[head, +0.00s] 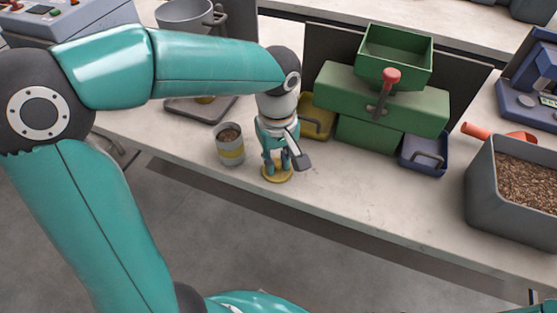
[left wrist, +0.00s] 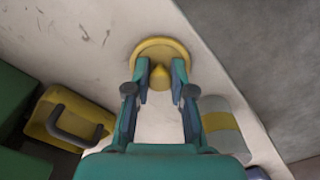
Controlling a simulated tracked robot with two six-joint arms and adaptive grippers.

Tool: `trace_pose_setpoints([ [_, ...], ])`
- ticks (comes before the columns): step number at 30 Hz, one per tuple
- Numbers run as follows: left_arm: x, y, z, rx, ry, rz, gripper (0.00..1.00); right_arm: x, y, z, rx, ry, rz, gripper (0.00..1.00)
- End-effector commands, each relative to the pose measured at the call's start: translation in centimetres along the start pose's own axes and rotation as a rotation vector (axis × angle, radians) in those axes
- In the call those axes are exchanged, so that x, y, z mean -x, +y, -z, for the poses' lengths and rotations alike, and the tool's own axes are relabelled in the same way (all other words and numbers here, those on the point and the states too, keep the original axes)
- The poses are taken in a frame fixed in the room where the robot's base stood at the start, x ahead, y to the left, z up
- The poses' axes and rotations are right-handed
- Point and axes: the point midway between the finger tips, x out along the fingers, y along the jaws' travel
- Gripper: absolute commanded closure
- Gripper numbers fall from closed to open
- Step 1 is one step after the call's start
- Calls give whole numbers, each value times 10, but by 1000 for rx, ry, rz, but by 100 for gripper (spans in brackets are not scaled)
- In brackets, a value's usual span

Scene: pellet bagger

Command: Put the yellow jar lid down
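The yellow jar lid (head: 277,173) is at the front edge of the counter, flat, under my left gripper (head: 277,164). I cannot tell whether it touches the counter or is just above it. In the left wrist view the lid (left wrist: 160,47) is a round disc with a knob between the two fingers of my left gripper (left wrist: 161,72). The fingers look closed on the knob. The grey jar with a yellow band (head: 230,150) stands left of the lid, open and holding brown pellets. It also shows in the left wrist view (left wrist: 223,125). My right gripper is not in view.
A green machine with a red-knobbed lever (head: 390,78) stands behind, with a yellow bin (head: 318,115) and a blue bin (head: 425,155) beside it. A grey crate of pellets (head: 485,195) is at the right. The counter between lid and crate is clear.

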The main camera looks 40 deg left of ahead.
Motion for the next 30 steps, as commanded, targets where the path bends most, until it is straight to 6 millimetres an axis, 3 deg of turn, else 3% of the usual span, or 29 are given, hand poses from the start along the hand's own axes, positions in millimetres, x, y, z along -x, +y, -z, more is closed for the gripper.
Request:
trace_pose_setpoints([
  [1,0,0,0,0,0,0,68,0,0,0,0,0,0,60],
  [4,0,0,0,0,0,1,53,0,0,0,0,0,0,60],
  [17,8,0,0,1,1,-1,53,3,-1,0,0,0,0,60],
  [30,89,0,0,1,1,-3,53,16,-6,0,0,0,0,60],
])
